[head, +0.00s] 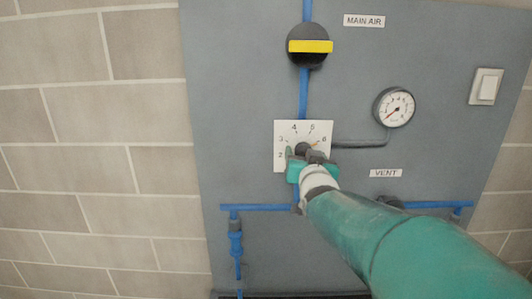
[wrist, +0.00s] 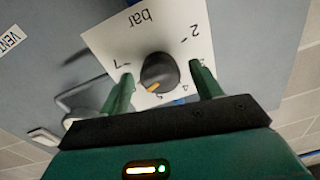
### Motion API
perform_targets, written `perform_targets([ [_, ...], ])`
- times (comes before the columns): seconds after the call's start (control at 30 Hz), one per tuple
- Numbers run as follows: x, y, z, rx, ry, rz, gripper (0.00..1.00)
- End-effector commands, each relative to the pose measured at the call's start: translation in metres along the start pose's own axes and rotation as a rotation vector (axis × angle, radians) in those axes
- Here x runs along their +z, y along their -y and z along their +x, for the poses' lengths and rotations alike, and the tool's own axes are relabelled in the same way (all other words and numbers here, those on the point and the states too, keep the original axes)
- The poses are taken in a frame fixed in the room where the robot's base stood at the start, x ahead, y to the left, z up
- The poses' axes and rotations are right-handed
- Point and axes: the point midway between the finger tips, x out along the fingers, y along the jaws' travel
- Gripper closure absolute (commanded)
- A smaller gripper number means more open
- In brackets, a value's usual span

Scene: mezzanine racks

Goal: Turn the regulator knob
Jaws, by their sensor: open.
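The regulator knob (wrist: 160,72) is dark and round with an orange pointer mark, on a white dial plate (wrist: 105,38) marked "bar". In the head view the knob (head: 302,148) is partly covered by my gripper (head: 303,160). Its orange mark points to the upper right, toward the higher numbers. In the wrist view my gripper (wrist: 161,71) is open, with one green finger on each side of the knob. A gap shows between the knob and each finger. A round pressure gauge (head: 394,107) with a red needle pointing lower left sits to the right.
Above the knob is the main air valve (head: 310,46) with a yellow handle lying level. Blue pipes (head: 260,207) run below the dial. A dark part (head: 390,202) under the VENT label (head: 385,173) is partly hidden by my arm. A light switch (head: 487,87) is at right.

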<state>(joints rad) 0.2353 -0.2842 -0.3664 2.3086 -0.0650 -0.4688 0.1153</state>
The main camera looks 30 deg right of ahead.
Motion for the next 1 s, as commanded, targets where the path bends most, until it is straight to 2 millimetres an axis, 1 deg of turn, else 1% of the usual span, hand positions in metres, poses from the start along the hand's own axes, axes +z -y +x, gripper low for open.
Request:
perform_targets([
  [0.27,-0.0002,-0.0001,-0.0023,0.000,0.000,0.000,0.35],
  [0.3,-0.0002,-0.0002,-0.0024,0.000,0.000,0.000,0.39],
  [0.37,-0.0002,-0.0002,-0.0026,0.000,0.000,0.000,0.51],
  [0.5,-0.0003,-0.0003,-0.0024,0.000,-0.001,0.000,0.79],
  [0.77,-0.0002,-0.0002,-0.0011,0.000,0.000,-0.013,0.80],
  [1.0,-0.0004,-0.0005,0.0002,0.002,0.004,-0.097,0.80],
])
